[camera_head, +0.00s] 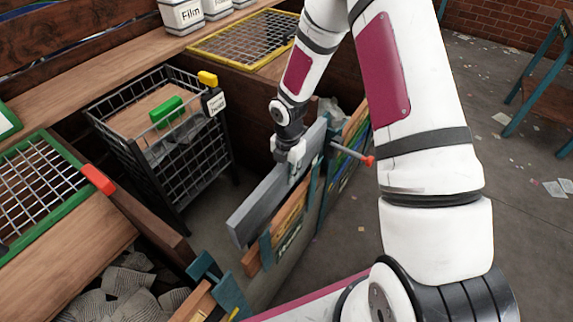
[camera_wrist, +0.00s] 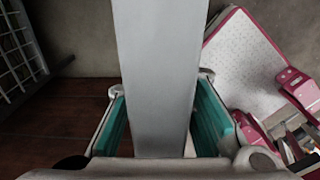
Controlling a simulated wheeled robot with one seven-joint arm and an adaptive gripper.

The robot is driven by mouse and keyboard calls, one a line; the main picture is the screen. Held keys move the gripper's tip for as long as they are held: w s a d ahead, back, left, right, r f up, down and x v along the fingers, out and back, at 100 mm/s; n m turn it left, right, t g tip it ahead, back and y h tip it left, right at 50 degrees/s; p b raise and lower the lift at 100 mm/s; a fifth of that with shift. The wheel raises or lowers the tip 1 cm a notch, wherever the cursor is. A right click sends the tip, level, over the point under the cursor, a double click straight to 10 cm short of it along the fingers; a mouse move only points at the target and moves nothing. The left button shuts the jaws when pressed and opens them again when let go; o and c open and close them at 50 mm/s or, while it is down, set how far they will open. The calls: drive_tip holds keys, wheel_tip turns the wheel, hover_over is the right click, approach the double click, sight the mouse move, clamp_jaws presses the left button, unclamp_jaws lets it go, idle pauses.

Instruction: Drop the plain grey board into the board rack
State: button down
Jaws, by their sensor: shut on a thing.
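The plain grey board (camera_head: 262,203) is a long flat plank, held on edge and roughly lengthwise along the board rack. My gripper (camera_head: 291,152) is shut on it near its middle. In the wrist view the grey board (camera_wrist: 158,60) runs straight between the two teal finger pads of my gripper (camera_wrist: 162,118). The board rack (camera_head: 290,247) has teal uprights and a lettered front, and holds brown wooden boards. The grey board shows just left of and above those boards. I cannot tell whether its lower edge is inside the rack.
A black wire cart (camera_head: 185,165) with a green-handled item stands to the left. A red-tipped rod (camera_head: 352,153) sticks out right of the rack. A green-framed mesh (camera_head: 40,185) and a bin of grey rolls (camera_head: 125,290) are at the near left. Open floor lies right.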

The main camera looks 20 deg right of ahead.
drive_tip(key=shift+f+b, duration=1.75)
drive_tip(key=shift+f, duration=3.15)
drive_tip(key=shift+f, duration=0.1)
drive_tip(key=shift+f, duration=0.55)
drive_tip(key=c, duration=1.3)
unclamp_jaws()
drive_tip(key=shift+f, duration=0.1)
wheel_tip(320, 180, up, 12)
drive_tip(key=shift+r, duration=0.1)
